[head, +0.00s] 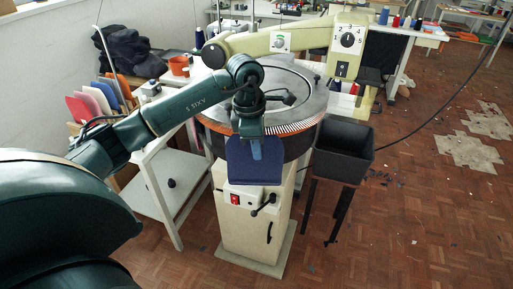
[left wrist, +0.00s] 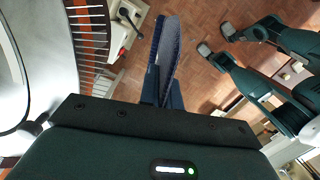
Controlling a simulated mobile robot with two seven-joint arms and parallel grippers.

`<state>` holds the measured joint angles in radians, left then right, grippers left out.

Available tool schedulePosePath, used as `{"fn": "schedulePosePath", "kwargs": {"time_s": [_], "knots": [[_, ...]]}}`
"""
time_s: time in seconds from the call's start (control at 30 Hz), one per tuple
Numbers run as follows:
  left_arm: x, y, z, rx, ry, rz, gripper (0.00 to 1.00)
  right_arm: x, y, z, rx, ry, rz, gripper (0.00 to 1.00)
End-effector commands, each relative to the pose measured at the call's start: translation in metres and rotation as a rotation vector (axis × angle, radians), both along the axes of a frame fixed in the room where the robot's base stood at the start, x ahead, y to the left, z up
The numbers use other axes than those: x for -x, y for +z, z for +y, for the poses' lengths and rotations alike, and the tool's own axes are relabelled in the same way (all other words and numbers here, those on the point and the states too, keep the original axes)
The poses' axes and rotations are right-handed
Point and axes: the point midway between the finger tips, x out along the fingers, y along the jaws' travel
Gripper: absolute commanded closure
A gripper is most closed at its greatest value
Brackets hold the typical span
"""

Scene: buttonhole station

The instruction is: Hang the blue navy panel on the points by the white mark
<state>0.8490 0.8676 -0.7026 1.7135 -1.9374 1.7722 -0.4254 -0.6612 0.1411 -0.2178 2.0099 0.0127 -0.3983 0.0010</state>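The navy panel (head: 262,172) hangs in my left gripper (head: 257,145), in front of the round machine's near rim. In the left wrist view the panel (left wrist: 167,45) shows nearly edge-on, with my left fingers (left wrist: 163,92) shut on its near end. The ring of points (head: 292,127) runs along the front of the dial's rim. In the left wrist view the points (left wrist: 92,40) lie left of the panel, with a visible gap between. I cannot make out the white mark clearly.
A dark bin (head: 343,150) on legs stands right of the machine pedestal (head: 250,222). A cream overhead arm with a numbered dial (head: 347,40) spans the machine. A white side table (head: 165,190) and a rack of coloured panels (head: 92,102) are at left.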

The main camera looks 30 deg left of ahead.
Motion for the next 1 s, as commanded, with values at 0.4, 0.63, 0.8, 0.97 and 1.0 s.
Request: {"fn": "schedulePosePath", "kwargs": {"time_s": [0.4,0.63,0.8,0.97,1.0], "knots": [[-0.028,-0.024,0.017,0.001,0.001,-0.002,1.0,0.0,-0.002,0.012,-0.015,0.04,-0.04,0.57],[-0.036,-0.023,0.022,0.0,-0.001,-0.002,1.0,-0.001,-0.001,0.012,-0.016,0.04,-0.046,0.57],[-0.036,-0.023,0.022,0.0,-0.001,-0.001,1.0,-0.002,-0.001,0.012,-0.016,0.039,-0.047,0.57],[-0.036,-0.023,0.022,0.0,-0.002,-0.002,1.0,-0.004,0.0,0.011,-0.015,0.038,-0.05,0.57],[-0.036,-0.023,0.022,0.0,-0.002,-0.002,1.0,-0.004,0.0,0.011,-0.015,0.038,-0.05,0.57]]}}
